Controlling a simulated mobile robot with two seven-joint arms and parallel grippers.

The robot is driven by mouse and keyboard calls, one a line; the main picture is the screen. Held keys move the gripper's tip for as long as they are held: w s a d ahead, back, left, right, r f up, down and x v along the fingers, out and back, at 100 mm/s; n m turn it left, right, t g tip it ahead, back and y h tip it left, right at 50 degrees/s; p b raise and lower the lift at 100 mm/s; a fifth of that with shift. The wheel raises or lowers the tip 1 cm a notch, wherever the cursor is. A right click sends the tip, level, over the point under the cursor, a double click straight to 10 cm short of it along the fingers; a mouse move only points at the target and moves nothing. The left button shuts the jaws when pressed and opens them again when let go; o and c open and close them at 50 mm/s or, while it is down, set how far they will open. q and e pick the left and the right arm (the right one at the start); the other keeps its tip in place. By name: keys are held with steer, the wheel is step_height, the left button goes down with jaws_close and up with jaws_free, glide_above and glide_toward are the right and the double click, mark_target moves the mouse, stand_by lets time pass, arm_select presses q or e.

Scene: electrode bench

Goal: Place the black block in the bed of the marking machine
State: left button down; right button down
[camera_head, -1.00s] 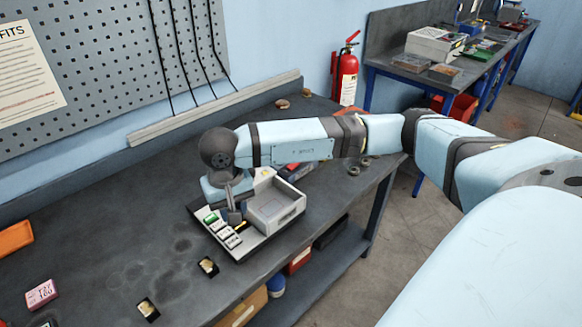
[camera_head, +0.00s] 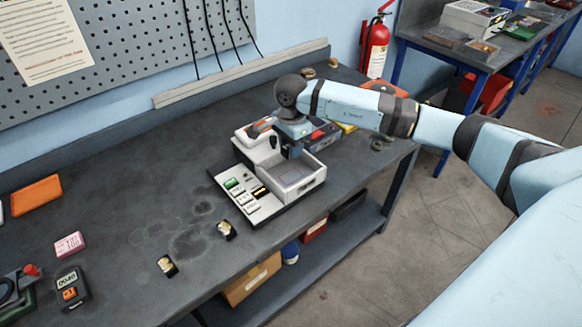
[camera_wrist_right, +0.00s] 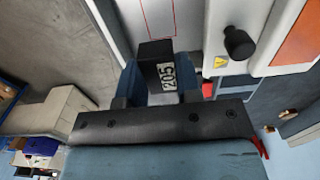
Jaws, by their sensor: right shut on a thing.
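The marking machine (camera_head: 262,209) is a light grey unit on the bench, with keys at its left and an open bed (camera_head: 297,176) at its right. My right gripper (camera_head: 290,150) is over the machine, at the back edge of the bed. In the right wrist view, the right gripper (camera_wrist_right: 157,78) is shut on the black block (camera_wrist_right: 153,52), which bears a white "205" label. A red rectangle outline shows on the grey surface just beyond the block. I cannot tell the block's height above it. My left gripper is not in view.
A black knob (camera_wrist_right: 239,42) stands close to the right of the block in the wrist view. Two small black-and-gold pieces (camera_head: 226,230) (camera_head: 167,266), a pink block (camera_head: 69,245) and a black timer (camera_head: 71,288) lie on the bench. The bench middle is mostly clear.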

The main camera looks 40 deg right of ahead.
mark_target(291, 177)
step_height(291, 177, down, 9)
steer(key=shift+r+p, duration=0.15)
steer(key=shift+p, duration=0.4)
steer(key=shift+f, duration=0.25)
steer(key=c, duration=0.8)
jaws_free()
